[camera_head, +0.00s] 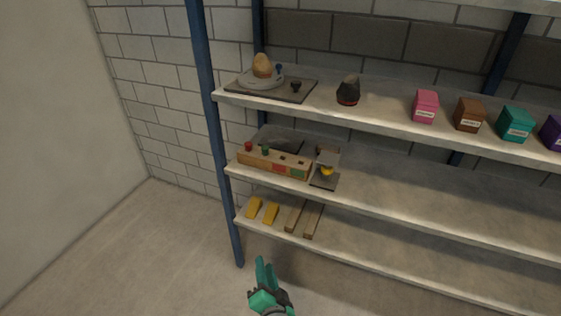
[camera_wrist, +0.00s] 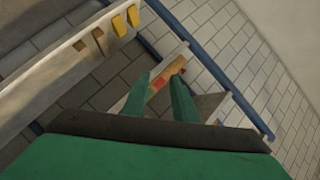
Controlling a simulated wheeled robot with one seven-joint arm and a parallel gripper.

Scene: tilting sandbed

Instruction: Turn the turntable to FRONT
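A round grey plate that looks like the turntable (camera_head: 260,82) sits on a dark flat base (camera_head: 300,90) at the left end of the top shelf in the head view. A tan, egg-shaped piece (camera_head: 262,66) and a small blue peg (camera_head: 279,69) stand on it. A black knob (camera_head: 296,86) is on the base to its right. I cannot read a FRONT mark. My teal gripper (camera_head: 264,265) is well below it, in front of the rack's lower left. In the wrist view my gripper (camera_wrist: 160,78) has its fingers apart with nothing held between them.
The middle shelf holds a wooden box (camera_head: 262,162) with coloured knobs. The lower shelf holds yellow blocks (camera_head: 271,213) and wooden bars. A dark cone-shaped object (camera_head: 348,91) and several small boxes stand along the top shelf. A blue post (camera_head: 208,90) edges the rack; floor left is clear.

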